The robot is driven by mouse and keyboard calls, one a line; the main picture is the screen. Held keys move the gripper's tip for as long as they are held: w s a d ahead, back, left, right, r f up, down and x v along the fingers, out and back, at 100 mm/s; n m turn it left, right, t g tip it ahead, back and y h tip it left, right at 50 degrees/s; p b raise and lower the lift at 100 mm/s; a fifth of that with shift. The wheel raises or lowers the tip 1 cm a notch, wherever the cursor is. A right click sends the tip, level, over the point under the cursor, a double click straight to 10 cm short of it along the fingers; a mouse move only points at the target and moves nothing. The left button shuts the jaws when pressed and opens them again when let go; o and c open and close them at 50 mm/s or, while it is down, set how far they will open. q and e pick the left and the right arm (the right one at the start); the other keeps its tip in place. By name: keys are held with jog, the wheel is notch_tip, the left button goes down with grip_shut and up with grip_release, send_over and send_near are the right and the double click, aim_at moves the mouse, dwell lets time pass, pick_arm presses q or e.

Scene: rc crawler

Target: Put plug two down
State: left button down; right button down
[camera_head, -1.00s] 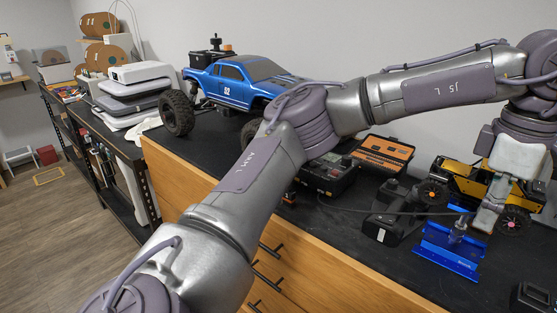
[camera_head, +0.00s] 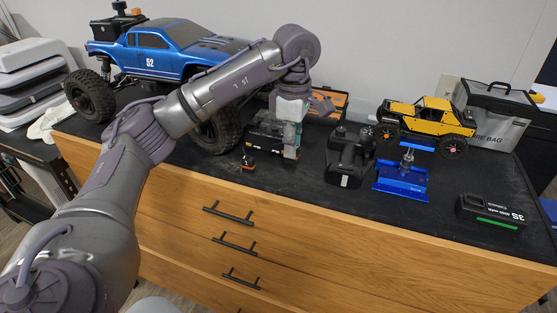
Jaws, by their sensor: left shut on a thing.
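My left gripper (camera_head: 290,152) is shut, pointing down low over the black worktop beside the dark charger-like box (camera_head: 262,136). What it holds is mostly hidden by the fingers; I take it to be plug two, but cannot make out its shape or whether it touches the worktop. A small black and orange connector (camera_head: 248,161) lies on the worktop left of the gripper, near the front edge. My right gripper is not in view.
A blue truck (camera_head: 165,52) stands at the back left. Right of the gripper are a black device (camera_head: 349,162), a blue stand (camera_head: 401,184), a yellow crawler (camera_head: 427,119), a grey bag (camera_head: 499,126) and a battery (camera_head: 490,213). Worktop before the stand is clear.

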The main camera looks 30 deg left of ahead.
pick_arm(q)
jog(key=shift+s+a+f, duration=0.3)
jog(key=shift+a, duration=0.3)
jog(key=shift+s+a+f, duration=0.3)
jog(key=shift+a, duration=0.25)
jog(key=shift+a+f, duration=0.1)
jog(key=shift+f, duration=0.1)
notch_tip(320, 180, down, 3)
jog(key=shift+f+p, duration=0.15)
jog(key=shift+p, duration=0.8)
jog(key=shift+f, duration=0.35)
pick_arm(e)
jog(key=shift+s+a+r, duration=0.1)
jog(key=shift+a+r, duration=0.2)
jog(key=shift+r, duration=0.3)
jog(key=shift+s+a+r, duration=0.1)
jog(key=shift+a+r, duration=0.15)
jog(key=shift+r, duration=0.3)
pick_arm(q)
jog(key=shift+f, duration=0.15)
jog(key=c, duration=1.1)
grip_release()
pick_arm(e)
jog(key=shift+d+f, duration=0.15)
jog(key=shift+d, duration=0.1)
